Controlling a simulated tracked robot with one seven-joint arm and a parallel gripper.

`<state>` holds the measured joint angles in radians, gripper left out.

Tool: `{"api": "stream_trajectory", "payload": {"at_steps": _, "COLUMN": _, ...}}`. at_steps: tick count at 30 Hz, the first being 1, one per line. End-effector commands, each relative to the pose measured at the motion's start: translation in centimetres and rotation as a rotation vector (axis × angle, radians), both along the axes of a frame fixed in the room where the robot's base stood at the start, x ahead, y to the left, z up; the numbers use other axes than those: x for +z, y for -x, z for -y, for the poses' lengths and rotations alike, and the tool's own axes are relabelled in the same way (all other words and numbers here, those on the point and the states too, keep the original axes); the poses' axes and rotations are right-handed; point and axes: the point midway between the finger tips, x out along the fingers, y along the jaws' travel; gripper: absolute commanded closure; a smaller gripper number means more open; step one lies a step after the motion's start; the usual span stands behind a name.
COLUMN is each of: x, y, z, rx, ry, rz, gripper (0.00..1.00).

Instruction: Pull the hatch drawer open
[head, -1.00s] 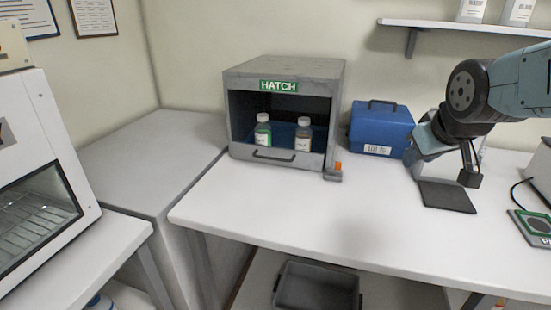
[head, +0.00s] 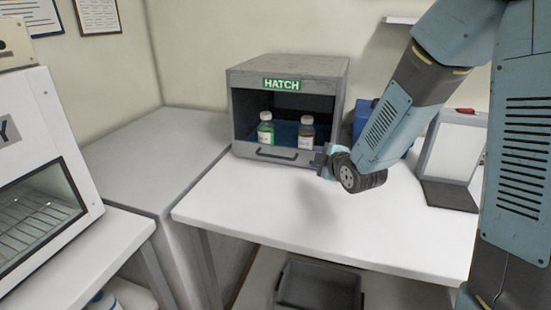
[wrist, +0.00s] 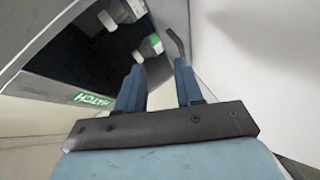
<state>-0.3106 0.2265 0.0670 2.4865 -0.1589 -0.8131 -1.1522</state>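The grey hatch box (head: 330,80) stands on the white table, with a green HATCH label (head: 281,85). Its low drawer front (head: 243,150) carries a dark bar handle (head: 277,154) and looks shut. My gripper (head: 322,160) is at the right end of the drawer front, partly hidden by my own wrist. In the wrist view my gripper (wrist: 159,62) is open, its two blue fingers apart and nothing clearly between them. The handle (wrist: 176,42) shows just past the right fingertip; I cannot tell whether they touch.
A blue case (head: 363,118) is behind my arm. The table (head: 260,210) in front of the hatch is clear. A grey bin (head: 318,285) is below.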

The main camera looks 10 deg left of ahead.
Motion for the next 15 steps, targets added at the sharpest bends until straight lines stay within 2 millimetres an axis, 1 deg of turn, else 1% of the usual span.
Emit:
{"api": "stream_trajectory", "payload": {"at_steps": 1, "x": -1.3, "y": 0.0, "z": -1.3, "rx": 0.039, "ry": 0.016, "rz": 0.032, "gripper": 0.64}}
{"api": "stream_trajectory", "payload": {"at_steps": 6, "x": -3.5, "y": 0.4, "z": -4.3, "rx": 0.140, "ry": 0.056, "rz": 0.162, "gripper": 0.64}}
{"api": "stream_trajectory", "payload": {"at_steps": 10, "x": -4.5, "y": 0.8, "z": -5.7, "rx": 0.183, "ry": 0.072, "rz": 0.228, "gripper": 0.64}}
{"api": "stream_trajectory", "payload": {"at_steps": 15, "x": -5.0, "y": 0.9, "z": -6.5, "rx": 0.203, "ry": 0.078, "rz": 0.268, "gripper": 0.64}}
